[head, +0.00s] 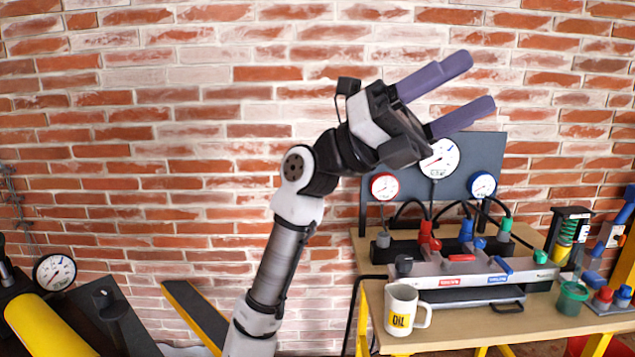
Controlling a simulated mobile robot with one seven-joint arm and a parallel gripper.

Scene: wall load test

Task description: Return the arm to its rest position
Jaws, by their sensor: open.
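My gripper (461,98) is raised in the upper right of the head view, with its two purple fingers spread apart and nothing between them. The fingers point up and to the right, in front of the brick wall (180,150). My arm rises from the bottom centre and bends toward the right. The hand partly covers the dark gauge panel (487,147) and the edge of its white gauge (440,160).
A wooden bench (455,334) stands at right, bearing a grey valve block (470,272), an OIL mug (403,310), a green cup (571,297) and hoses. A yellow cylinder (45,325) and a gauge (54,272) are at lower left. The upper left is clear.

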